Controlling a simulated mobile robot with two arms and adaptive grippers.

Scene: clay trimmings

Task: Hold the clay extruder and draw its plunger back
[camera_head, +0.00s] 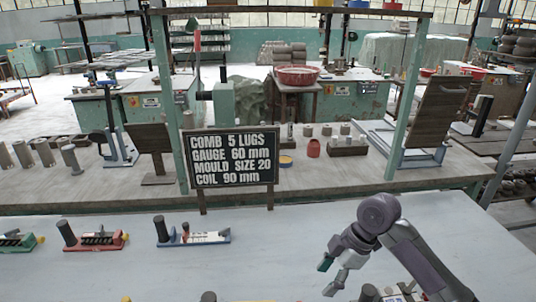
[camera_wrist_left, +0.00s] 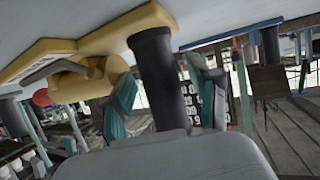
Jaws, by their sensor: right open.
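In the left wrist view, a yellow-based tool (camera_wrist_left: 84,79) carries a thick dark cylinder (camera_wrist_left: 158,75). I cannot tell for sure that it is the clay extruder, and no plunger shows clearly. My left gripper (camera_wrist_left: 166,100) has its teal-tipped fingers apart, one on each side of the dark cylinder, with a gap visible on the left side. The left gripper is outside the head view. My right gripper (camera_head: 330,275) is open and empty above the pale bench, at the lower right of the head view.
On the pale bench (camera_head: 280,255) lie a green-based tool (camera_head: 15,241), a red-based tool (camera_head: 100,241) and a blue-based tool (camera_head: 205,238). A black sign (camera_head: 232,158) stands at its back edge. Dark tops show at the bottom edge. The bench's middle is clear.

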